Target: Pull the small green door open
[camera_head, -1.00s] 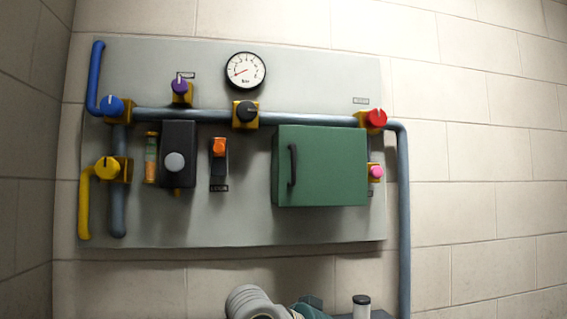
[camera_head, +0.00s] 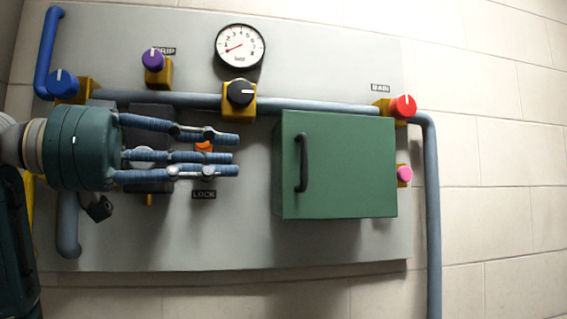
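The small green door (camera_head: 350,165) is the front of a box on the grey wall panel and looks closed. Its dark upright handle (camera_head: 302,163) is near the door's left edge. My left gripper (camera_head: 238,155) comes in from the left with its blue-grey fingers stretched toward the handle. The fingers are spread apart with nothing between them. A gap shows in the picture between the fingertips and the handle. The gripper hides part of the panel behind it, including most of the orange switch (camera_head: 204,146). My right gripper is not in view.
A pressure gauge (camera_head: 240,45) and a black knob (camera_head: 240,94) sit above and left of the door. A red knob (camera_head: 402,106) and a pink knob (camera_head: 404,174) are at its right. A grey pipe (camera_head: 432,220) runs down beside the panel. Below the door looks clear.

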